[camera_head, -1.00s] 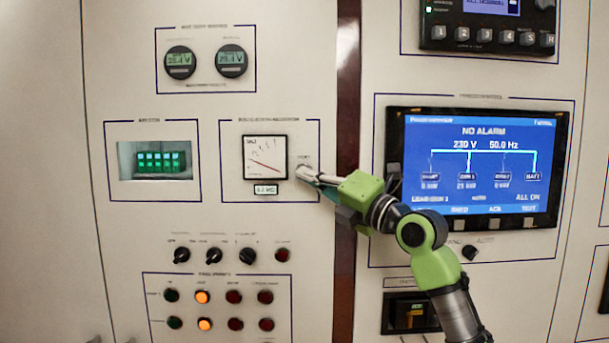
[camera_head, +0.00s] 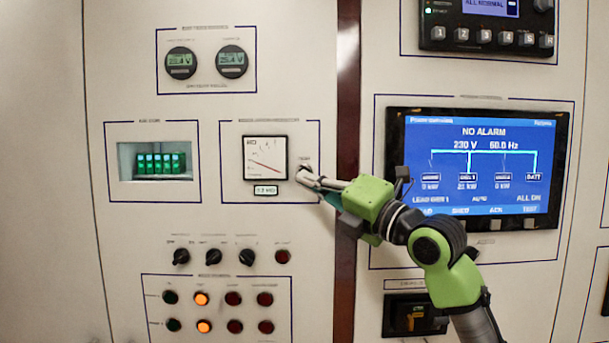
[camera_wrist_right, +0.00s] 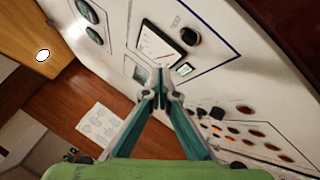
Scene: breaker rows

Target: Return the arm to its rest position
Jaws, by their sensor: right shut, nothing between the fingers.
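My right gripper (camera_head: 309,179) is shut and empty. In the head view its fingertips are in front of the panel, just right of the analog meter (camera_head: 265,157), close to a small dark knob (camera_head: 304,169). I cannot tell from the head view whether they touch it. In the right wrist view the closed fingertips (camera_wrist_right: 160,93) appear apart from the dark knob (camera_wrist_right: 190,36). The meter also shows in the wrist view (camera_wrist_right: 159,45). My green right arm comes in from the lower right, in front of the panel. My left gripper is not in view.
A large blue screen (camera_head: 483,165) reading NO ALARM is behind and right of my arm. Below the meter are black rotary switches (camera_head: 213,256) and lit orange lamps (camera_head: 202,299). A breaker window (camera_head: 159,162) is at left. The wrist view shows a wooden floor (camera_wrist_right: 75,105).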

